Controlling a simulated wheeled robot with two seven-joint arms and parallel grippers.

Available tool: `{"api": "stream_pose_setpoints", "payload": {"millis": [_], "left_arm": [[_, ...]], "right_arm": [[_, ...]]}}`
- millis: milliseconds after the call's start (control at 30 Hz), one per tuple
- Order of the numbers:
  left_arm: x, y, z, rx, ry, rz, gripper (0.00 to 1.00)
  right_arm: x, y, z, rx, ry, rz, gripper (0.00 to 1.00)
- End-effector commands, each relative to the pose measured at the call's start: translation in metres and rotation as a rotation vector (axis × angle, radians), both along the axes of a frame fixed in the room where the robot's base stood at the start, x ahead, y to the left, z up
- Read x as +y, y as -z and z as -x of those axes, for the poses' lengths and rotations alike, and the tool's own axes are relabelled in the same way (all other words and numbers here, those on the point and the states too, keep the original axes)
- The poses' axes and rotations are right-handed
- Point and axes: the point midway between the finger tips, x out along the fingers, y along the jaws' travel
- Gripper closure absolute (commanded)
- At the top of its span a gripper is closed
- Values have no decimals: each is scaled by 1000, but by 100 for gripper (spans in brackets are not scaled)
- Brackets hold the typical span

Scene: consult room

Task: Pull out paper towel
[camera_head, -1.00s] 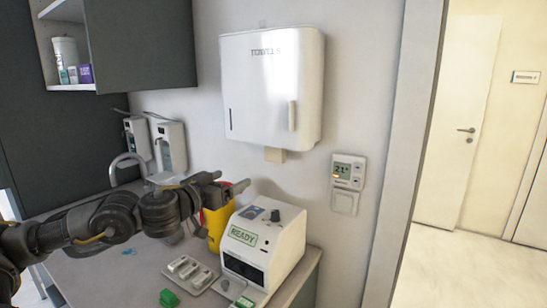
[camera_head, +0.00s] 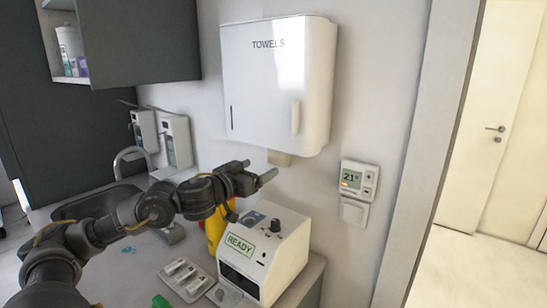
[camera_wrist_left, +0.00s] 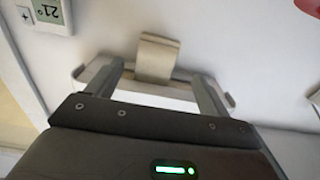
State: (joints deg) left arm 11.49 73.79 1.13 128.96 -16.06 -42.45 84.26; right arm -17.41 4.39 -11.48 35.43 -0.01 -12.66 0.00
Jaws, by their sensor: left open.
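The white towel dispenser (camera_head: 265,85), marked TOWELS, hangs on the wall in the head view. A short beige paper towel end (camera_head: 279,158) hangs from its underside. My left gripper (camera_head: 262,169) is open and empty, just below and in front of the towel end. In the left wrist view, the towel end (camera_wrist_left: 157,57) lies between the lines of my two fingers (camera_wrist_left: 158,72), near the fingertips, and I cannot tell whether it touches either one. My right gripper is in neither view.
A white device reading READY (camera_head: 270,240) stands on the counter below, with a yellow container (camera_head: 215,228) beside it and a grey tray (camera_head: 187,277) in front. A thermostat (camera_head: 358,180) is on the wall to the right. A cabinet (camera_head: 140,45) hangs at the upper left.

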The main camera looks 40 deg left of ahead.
Motion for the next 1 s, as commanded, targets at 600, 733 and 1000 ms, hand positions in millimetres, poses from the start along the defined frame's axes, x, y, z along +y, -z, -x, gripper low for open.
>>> {"api": "stream_pose_setpoints", "payload": {"millis": [600, 733, 1000], "left_arm": [[0, -2, -71, -1, 1, -1, 20], [0, -1, -78, -1, 3, -1, 20], [0, -1, -81, -1, 3, -3, 20]], "right_arm": [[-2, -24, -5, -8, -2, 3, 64], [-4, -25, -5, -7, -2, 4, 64], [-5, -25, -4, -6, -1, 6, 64]]}}
